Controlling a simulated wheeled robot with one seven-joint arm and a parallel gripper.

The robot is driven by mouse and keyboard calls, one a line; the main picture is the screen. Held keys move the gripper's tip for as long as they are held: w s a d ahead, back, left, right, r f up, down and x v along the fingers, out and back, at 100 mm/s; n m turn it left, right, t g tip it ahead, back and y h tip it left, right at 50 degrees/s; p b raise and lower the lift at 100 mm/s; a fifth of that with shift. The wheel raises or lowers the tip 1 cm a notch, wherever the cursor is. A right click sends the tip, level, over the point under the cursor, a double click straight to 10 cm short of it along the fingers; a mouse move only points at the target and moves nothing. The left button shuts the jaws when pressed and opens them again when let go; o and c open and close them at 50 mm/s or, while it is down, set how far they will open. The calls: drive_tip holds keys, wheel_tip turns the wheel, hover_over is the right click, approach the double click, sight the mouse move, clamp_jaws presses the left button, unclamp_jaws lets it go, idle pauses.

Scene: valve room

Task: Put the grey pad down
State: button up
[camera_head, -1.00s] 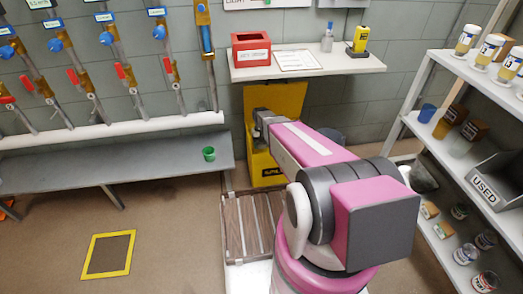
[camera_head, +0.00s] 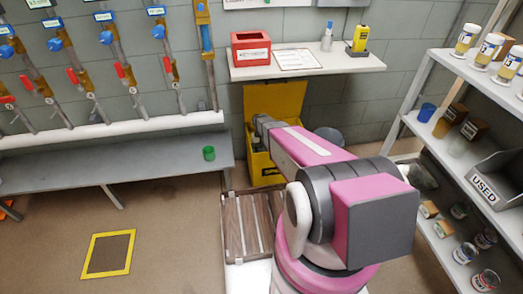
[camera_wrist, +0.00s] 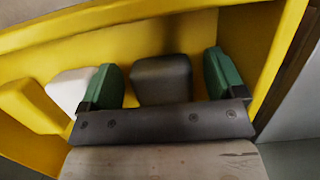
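The grey pad (camera_wrist: 162,80) is a dark, rounded block inside the yellow bin (camera_wrist: 150,35) in the wrist view. My gripper (camera_wrist: 163,85) has green fingertips, spread apart on either side of the pad. A narrow gap shows between each finger and the pad, so the gripper is open. In the head view the yellow bin (camera_head: 272,96) stands on the floor below the wall shelf with its lid up. The end of my arm reaches over it, and my fingers and the pad cannot be made out there.
A white piece (camera_wrist: 68,90) and a yellow piece (camera_wrist: 30,105) lie in the bin left of my gripper. A wall shelf (camera_head: 310,68) is above the bin. A bench (camera_head: 110,168) with a green cup (camera_head: 209,153) is left; a rack (camera_head: 440,150) is right. A slatted pallet (camera_head: 247,225) lies in front.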

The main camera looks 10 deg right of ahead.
drive_tip(key=shift+r, duration=0.1)
drive_tip(key=v, duration=1.2)
drive_tip(key=s+r+t, duration=0.1)
drive_tip(key=s+r, duration=0.5)
drive_tip(key=s, duration=0.4)
drive_tip(key=s+d+r+t, duration=0.1)
drive_tip(key=s+r, duration=0.6)
drive_tip(key=s, duration=0.4)
drive_tip(key=shift+d+r, duration=0.25)
drive_tip(key=shift+d, duration=0.1)
drive_tip(key=shift+c, duration=0.3)
